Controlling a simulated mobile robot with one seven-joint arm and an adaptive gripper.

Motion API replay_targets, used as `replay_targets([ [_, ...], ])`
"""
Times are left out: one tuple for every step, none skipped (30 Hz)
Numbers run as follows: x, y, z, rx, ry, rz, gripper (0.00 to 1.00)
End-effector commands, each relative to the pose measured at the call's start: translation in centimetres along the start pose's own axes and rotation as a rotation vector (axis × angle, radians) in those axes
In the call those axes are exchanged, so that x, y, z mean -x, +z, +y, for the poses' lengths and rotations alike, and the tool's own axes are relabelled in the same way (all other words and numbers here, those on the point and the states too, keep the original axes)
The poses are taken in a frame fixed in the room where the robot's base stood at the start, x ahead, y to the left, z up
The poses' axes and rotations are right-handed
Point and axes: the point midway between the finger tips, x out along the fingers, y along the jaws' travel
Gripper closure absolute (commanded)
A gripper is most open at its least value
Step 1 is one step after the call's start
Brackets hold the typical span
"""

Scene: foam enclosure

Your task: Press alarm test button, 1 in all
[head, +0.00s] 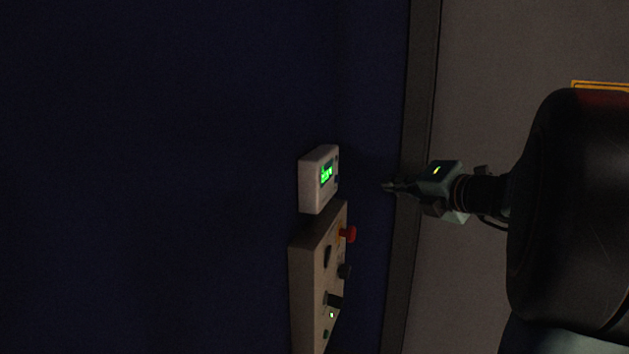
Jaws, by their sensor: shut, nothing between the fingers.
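A small pale box (312,185) with a lit green display (326,173) is mounted on the dark blue wall. Its front faces right, towards my gripper, and small dark controls (337,179) show at its edge; I cannot tell which one is the alarm test button. My gripper (386,186) is shut and empty. It points left at the box, with a clear gap between its fingertips and the box front.
Below the box is a larger pale panel (305,270) with a red knob (348,234), dark knobs and a small green light. A grey vertical strip (420,90) borders the blue wall. A yellow-edged sign (598,84) is at upper right.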

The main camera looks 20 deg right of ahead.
Motion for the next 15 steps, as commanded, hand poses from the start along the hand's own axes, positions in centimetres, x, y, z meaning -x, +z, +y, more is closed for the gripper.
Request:
replay_targets([
  [-0.4, -0.4, 0.2, 0.002, 0.002, 0.002, 1.0],
  [-0.7, -0.7, 0.4, 0.002, 0.003, 0.003, 1.0],
  [-1.1, -0.9, 0.7, 0.002, 0.003, 0.003, 1.0],
  [-1.4, -1.1, 0.9, 0.002, 0.003, 0.003, 1.0],
  [-1.6, -1.4, 1.2, 0.003, 0.004, 0.003, 1.0],
  [-2.1, -1.7, 1.4, 0.003, 0.003, 0.002, 1.0],
  [-2.4, -1.9, 1.7, 0.003, 0.003, 0.002, 1.0],
  [-2.7, -2.1, 1.9, 0.003, 0.004, 0.002, 1.0],
  [-3.1, -2.4, 2.2, 0.003, 0.003, 0.002, 1.0],
  [-3.4, -2.6, 2.4, 0.002, 0.004, 0.003, 1.0],
  [-3.6, -2.8, 2.6, 0.002, 0.003, 0.002, 1.0],
  [-4.0, -3.0, 2.9, 0.001, 0.003, 0.002, 1.0],
  [-4.2, -3.1, 3.2, 0.001, 0.003, 0.003, 1.0],
  [-4.4, -3.3, 3.3, 0.001, 0.002, 0.003, 1.0],
  [-4.7, -3.5, 3.5, 0.002, 0.002, 0.003, 1.0],
])
